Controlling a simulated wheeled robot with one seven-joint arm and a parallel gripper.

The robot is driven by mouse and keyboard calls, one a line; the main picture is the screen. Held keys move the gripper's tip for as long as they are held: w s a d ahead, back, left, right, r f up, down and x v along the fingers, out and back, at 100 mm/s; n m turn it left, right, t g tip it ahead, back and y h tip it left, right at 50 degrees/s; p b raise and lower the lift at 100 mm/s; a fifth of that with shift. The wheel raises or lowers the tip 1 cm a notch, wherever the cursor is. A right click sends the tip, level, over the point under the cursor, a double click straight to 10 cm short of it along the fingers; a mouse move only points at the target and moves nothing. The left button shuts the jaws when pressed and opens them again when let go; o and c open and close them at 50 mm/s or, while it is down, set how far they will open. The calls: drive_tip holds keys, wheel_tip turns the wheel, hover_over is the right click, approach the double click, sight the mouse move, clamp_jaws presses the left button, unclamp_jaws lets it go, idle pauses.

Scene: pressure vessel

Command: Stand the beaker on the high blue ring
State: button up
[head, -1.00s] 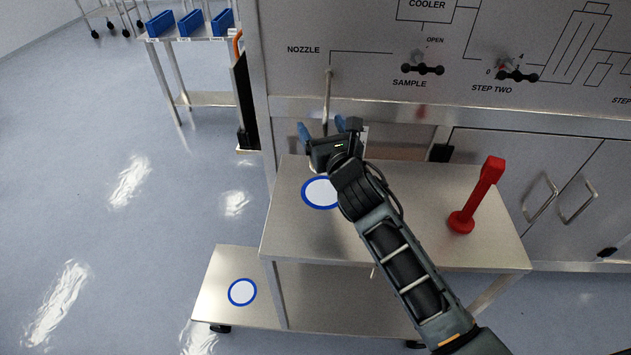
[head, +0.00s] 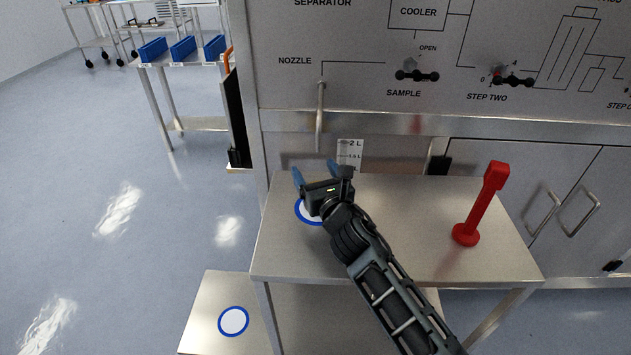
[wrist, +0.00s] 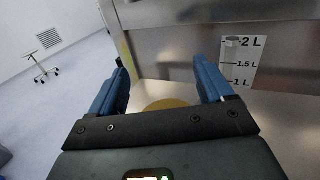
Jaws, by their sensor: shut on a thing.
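My gripper (head: 316,173) is over the upper steel table, with its blue fingers apart. In the wrist view, a round yellowish surface (wrist: 166,104) shows between the fingers. It seems to be the beaker or its contents; the beaker's clear outline is hard to make out, and my gripper hides it in the head view. The high blue ring (head: 301,213), a white disc with a blue rim, lies on the upper table, partly covered by my gripper. I cannot tell whether the beaker touches the table. The low blue ring (head: 233,307) lies on the lower platform.
The nozzle pipe (head: 320,115) hangs from the panel behind my gripper. A white volume scale (head: 350,154) stands at the table's back. A red post (head: 478,207) stands on the table's right side. Blue bins (head: 183,48) are on a far table. The table's middle right is clear.

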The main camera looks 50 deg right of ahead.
drive_tip(key=shift+f, duration=0.25)
drive_tip(key=shift+f, duration=0.15)
drive_tip(key=o, duration=1.2)
drive_tip(key=shift+o, duration=0.2)
drive_tip(key=shift+r, duration=0.2)
drive_tip(key=b+v, duration=0.2)
drive_tip(key=v, duration=1)
drive_tip(key=shift+s, duration=0.1)
